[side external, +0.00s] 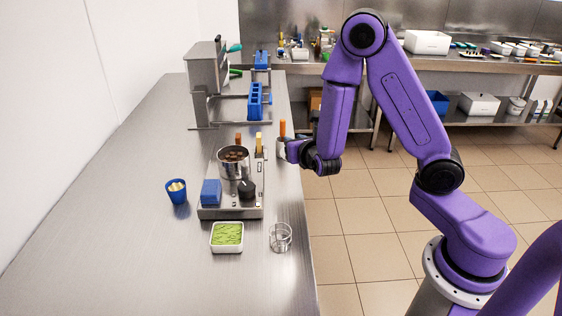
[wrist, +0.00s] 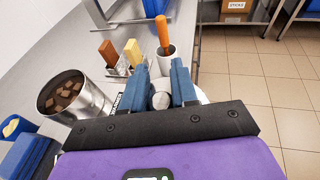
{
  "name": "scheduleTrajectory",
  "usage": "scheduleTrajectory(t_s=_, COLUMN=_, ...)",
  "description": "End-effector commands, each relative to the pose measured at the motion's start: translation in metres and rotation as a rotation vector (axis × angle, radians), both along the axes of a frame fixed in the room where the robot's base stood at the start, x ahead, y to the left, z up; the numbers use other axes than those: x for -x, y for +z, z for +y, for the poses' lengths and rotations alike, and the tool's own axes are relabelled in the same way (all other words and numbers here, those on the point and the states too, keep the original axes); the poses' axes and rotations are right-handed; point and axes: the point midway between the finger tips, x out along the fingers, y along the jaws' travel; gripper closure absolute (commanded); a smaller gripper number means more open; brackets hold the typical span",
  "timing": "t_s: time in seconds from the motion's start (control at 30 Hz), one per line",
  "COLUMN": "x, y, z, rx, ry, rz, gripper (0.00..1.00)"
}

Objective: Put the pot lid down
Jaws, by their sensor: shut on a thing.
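My gripper (side external: 290,151) is beside the right edge of the steel counter, to the right of the pot. In the wrist view its two blue fingers (wrist: 158,82) are shut on the pot lid (wrist: 161,101). The lid's round grey knob shows between the fingers, and a little of its pale rim shows beside them; the rest is hidden by my gripper. In the side view I cannot make out the lid clearly. The steel pot (side external: 234,168) stands uncovered on the cooking unit, with brown chunks in dark liquid; it also shows in the wrist view (wrist: 92,104).
A cup with an orange-handled tool (wrist: 166,58) stands just beyond my fingers. Brown and yellow bars (wrist: 133,52) stand in a rack beside it. A blue cup (side external: 177,192), a green-filled dish (side external: 227,249) and a glass (side external: 281,238) surround the cooking unit. The front-left counter is clear.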

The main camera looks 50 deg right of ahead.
Motion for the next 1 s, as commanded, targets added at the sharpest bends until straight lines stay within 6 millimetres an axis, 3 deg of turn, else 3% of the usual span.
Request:
scheduleTrajectory(t_s=0.43, x=-0.048, y=-0.051, z=-0.006, rx=0.000, ry=-0.001, rz=0.001, gripper=1.00)
scheduleTrajectory(t_s=0.67, x=-0.057, y=-0.062, z=-0.007, rx=0.000, ry=-0.001, rz=0.000, gripper=1.00)
scheduleTrajectory(t_s=1.0, x=-0.059, y=-0.094, z=-0.007, rx=0.000, ry=0.000, rz=0.001, gripper=1.00)
